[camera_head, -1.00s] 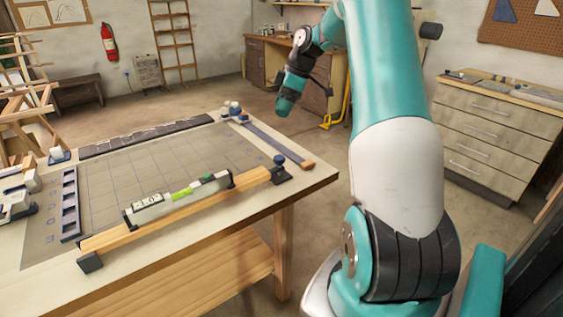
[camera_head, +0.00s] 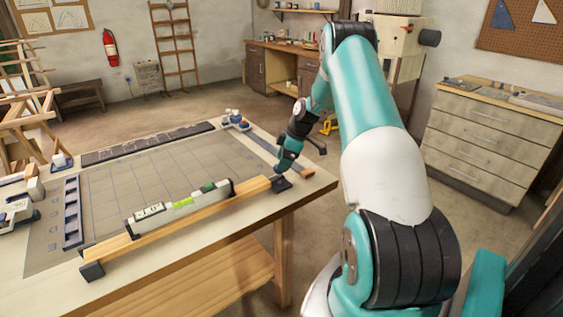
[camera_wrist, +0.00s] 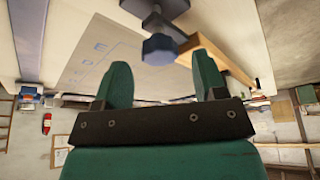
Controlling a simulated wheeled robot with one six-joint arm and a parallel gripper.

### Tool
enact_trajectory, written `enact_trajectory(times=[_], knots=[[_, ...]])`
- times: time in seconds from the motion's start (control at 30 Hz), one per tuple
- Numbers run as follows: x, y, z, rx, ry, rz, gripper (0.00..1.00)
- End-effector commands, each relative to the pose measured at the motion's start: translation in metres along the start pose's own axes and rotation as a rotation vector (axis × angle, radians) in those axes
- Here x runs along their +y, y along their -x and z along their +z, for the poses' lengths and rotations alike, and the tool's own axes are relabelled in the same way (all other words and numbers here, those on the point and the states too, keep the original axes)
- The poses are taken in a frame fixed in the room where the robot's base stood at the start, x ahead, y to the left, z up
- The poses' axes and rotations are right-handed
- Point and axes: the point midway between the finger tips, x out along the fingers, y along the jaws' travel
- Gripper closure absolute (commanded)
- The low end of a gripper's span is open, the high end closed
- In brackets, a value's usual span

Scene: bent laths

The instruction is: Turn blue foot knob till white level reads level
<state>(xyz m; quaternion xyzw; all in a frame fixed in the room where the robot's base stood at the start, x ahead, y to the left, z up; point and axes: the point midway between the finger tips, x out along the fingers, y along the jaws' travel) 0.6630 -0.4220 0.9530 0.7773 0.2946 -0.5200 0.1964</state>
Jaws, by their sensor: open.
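The white level (camera_head: 180,203) lies on top of a long wooden lath (camera_head: 150,232) near the table's front edge. Its bubble reading is too small to tell. The blue foot knob (camera_wrist: 159,48) shows in the wrist view, on a dark foot at the lath's right end; in the head view my gripper hides it. My gripper (camera_head: 281,171) is over that end of the lath, pointing down. In the wrist view its two green fingers (camera_wrist: 163,80) are apart, with the knob ahead of and between their tips. I cannot tell whether they touch it.
The table (camera_head: 115,268) has a gridded mat (camera_head: 140,175) behind the lath. A dark block (camera_head: 92,271) is under the lath's left end. A dark slotted rack (camera_head: 72,212) stands at left. Small blue and white items (camera_head: 235,119) sit at the far corner.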

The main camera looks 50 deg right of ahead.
Motion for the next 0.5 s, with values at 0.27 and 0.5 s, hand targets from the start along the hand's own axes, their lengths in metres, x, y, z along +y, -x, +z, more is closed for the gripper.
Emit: enact_trajectory(times=[0.27, 0.5], knots=[[0.0, -0.021, 0.0, 0.0, 0.0, 0.001, 0.35], [0.0, -0.022, 0.0, 0.0, 0.0, 0.001, 0.35]])
